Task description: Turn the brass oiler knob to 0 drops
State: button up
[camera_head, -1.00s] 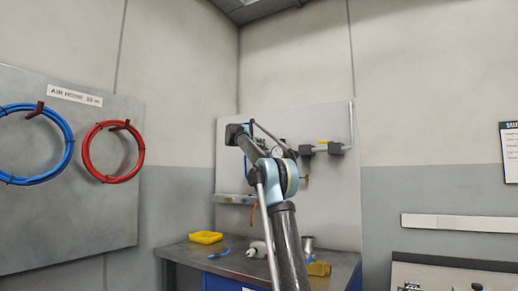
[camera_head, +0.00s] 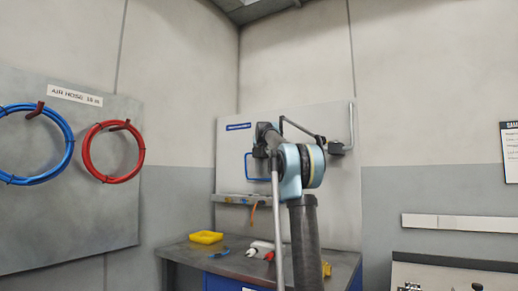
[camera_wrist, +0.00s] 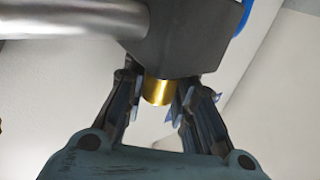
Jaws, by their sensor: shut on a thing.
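The brass oiler knob (camera_wrist: 158,92) shows in the wrist view as a short gold cylinder under a dark grey housing (camera_wrist: 172,40). My gripper (camera_wrist: 159,86) has one finger on each side of the knob and is shut on it. The fingertips partly cover the knob's sides. No drop scale or pointer shows, so the knob's setting cannot be read. In the head view my arm hides the oiler, the knob and my gripper.
A light grey pipe (camera_wrist: 75,18) runs beside the housing in the wrist view. In the head view, the bench (camera_head: 180,249) below the panel (camera_head: 228,158) holds a yellow tray (camera_head: 206,237), a white bottle (camera_head: 260,247) and a blue item (camera_head: 219,253). A narrow shelf (camera_head: 238,199) crosses the panel.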

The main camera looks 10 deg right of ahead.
jog(key=shift+n+y, duration=1.1)
jog(key=shift+y, duration=0.7)
jog(key=o, duration=1.1)
jog(key=shift+s, duration=0.1)
jog(key=shift+s+d, duration=0.25)
jog(key=shift+s, duration=1.7)
jog(key=shift+s+d, duration=0.3)
jog(key=shift+s, duration=1.6)
jog(key=shift+s+d, duration=0.25)
jog(key=shift+s, duration=1.7)
